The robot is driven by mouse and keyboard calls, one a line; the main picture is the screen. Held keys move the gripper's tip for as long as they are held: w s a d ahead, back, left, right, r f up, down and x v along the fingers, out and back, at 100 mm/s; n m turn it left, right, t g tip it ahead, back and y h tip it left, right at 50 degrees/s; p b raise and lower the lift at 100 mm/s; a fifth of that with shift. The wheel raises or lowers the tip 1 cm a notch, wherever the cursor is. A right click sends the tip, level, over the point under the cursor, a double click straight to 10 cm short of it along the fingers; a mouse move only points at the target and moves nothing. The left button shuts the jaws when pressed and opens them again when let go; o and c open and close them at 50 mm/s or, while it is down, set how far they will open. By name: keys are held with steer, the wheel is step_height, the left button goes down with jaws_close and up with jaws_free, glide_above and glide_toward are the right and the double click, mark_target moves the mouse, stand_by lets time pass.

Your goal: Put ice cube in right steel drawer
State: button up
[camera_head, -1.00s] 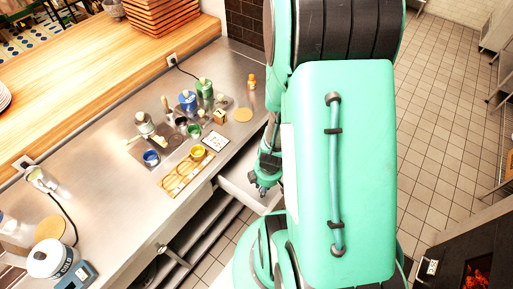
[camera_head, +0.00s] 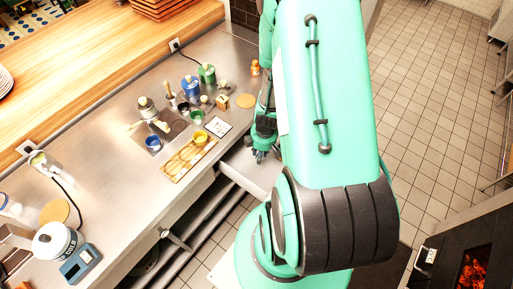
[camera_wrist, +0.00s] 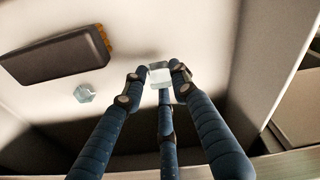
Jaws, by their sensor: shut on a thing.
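My gripper (camera_wrist: 158,84) is shut on a pale, clear ice cube (camera_wrist: 160,76), held between its dark blue fingertips in the wrist view. The open steel drawer (camera_wrist: 195,30) lies beneath, its pale floor filling much of that view. A second small clear cube (camera_wrist: 84,93) lies on the drawer floor to the left. In the head view my gripper (camera_head: 262,155) points down over the pulled-out drawer (camera_head: 240,167) at the counter's front edge. The held cube is too small to make out there.
A dark brown block (camera_wrist: 55,56) with an orange edge lies in the drawer. The steel counter (camera_head: 115,195) holds several bottles and cups, a wooden tray (camera_head: 172,172) and a scale (camera_head: 80,263). A glowing oven (camera_head: 470,270) stands at the lower right.

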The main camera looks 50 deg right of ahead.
steer(key=shift+w+d+f, duration=0.15)
steer(key=shift+w+d, duration=0.85)
steer(key=shift+w, duration=0.2)
steer(key=shift+w+d+f, duration=0.15)
steer(key=shift+w+d, duration=0.85)
steer(key=shift+w, duration=0.2)
steer(key=shift+f+b, duration=0.6)
steer(key=shift+f, duration=1.15)
steer(key=shift+f, duration=0.2)
steer(key=o, duration=0.6)
steer(key=shift+c, duration=0.2)
steer(key=shift+r, duration=0.25)
step_height(320, 180, up, 12)
steer(key=s+p, duration=0.1)
steer(key=p, duration=0.1)
steer(key=shift+s+p, duration=0.15)
steer(key=shift+p, duration=0.25)
